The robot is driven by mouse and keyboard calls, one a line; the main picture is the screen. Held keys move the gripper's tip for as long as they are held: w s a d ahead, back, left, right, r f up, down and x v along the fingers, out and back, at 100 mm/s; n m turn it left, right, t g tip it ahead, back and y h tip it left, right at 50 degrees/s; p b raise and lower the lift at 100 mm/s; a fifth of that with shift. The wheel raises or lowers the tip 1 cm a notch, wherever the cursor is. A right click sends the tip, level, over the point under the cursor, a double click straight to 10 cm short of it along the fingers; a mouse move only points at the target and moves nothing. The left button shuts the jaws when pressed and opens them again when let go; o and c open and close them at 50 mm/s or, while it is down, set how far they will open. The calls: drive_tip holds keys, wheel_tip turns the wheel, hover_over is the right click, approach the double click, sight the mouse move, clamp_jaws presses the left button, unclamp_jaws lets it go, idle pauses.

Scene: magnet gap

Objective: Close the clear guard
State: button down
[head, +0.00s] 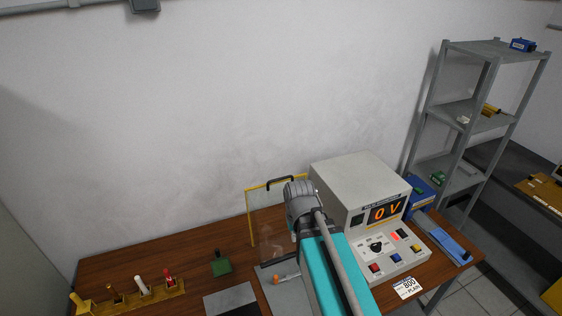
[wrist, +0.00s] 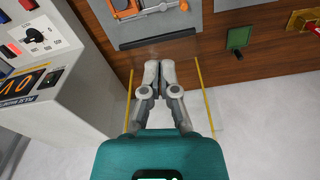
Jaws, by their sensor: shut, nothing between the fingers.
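The clear guard (head: 251,222) is a see-through panel with yellow edges, standing raised at the back of the bench in the head view. A dark handle shows at its top edge, and my arm hides its right part. In the wrist view its yellow edge (wrist: 208,96) shows on the right, with another on the left. My gripper (wrist: 160,68) is shut and empty between these two edges in the wrist view. I cannot tell whether it touches the panel. In the head view my arm hides the fingers.
A grey fixture (wrist: 190,22) with orange parts lies in front of the guard. The power supply (head: 352,183) reading 0 V stands close to the right of my arm. A green block (head: 221,267) and a yellow rack (head: 125,303) of handled tools are on the left.

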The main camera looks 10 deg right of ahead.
wheel_tip(320, 180, up, 6)
drive_tip(key=w+p, duration=0.2)
drive_tip(key=p, duration=0.3)
wheel_tip(320, 180, up, 6)
drive_tip(key=n+t+y+p, duration=0.1)
drive_tip(key=n+t+p, duration=0.1)
drive_tip(key=t+p, duration=0.2)
hover_over(282, 184)
drive_tip(key=shift+w+r, duration=0.15)
drive_tip(key=shift+w, duration=0.05)
drive_tip(key=d+b+x, duration=0.1)
drive_tip(key=b+x, duration=0.8)
drive_tip(key=x, duration=0.1)
drive_tip(key=shift+s+a+f, duration=0.1)
drive_tip(key=shift+s+f, duration=0.1)
drive_tip(key=shift+s, duration=1.75)
drive_tip(key=shift+s, duration=0.15)
